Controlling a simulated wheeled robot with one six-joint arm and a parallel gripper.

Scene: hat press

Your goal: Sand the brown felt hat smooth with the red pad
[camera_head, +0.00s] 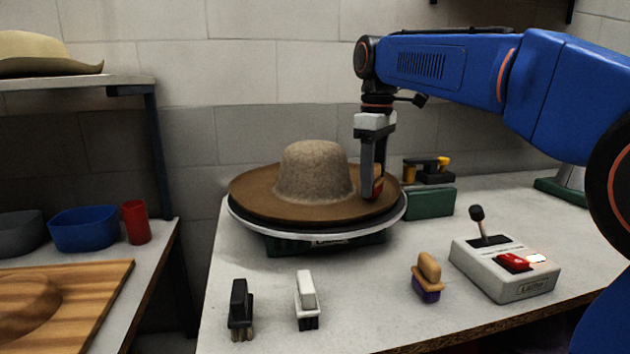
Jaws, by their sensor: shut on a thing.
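The brown felt hat (314,172) sits upright on a round turntable (318,237) on the bench. Its crown looks rough and speckled grey-brown, while its wide brim (255,191) looks smoother and evenly brown. My gripper (372,190) points down over the right side of the brim, beside the crown. It is shut on the red pad (377,187), of which only a small part shows at the fingertips. The pad is at or just above the brim; I cannot tell if it touches.
A control box (505,268) with a lever and red switch is at right. A green box (431,204) stands behind the turntable. Left are a shelf with a tan hat (45,53) and bowls.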

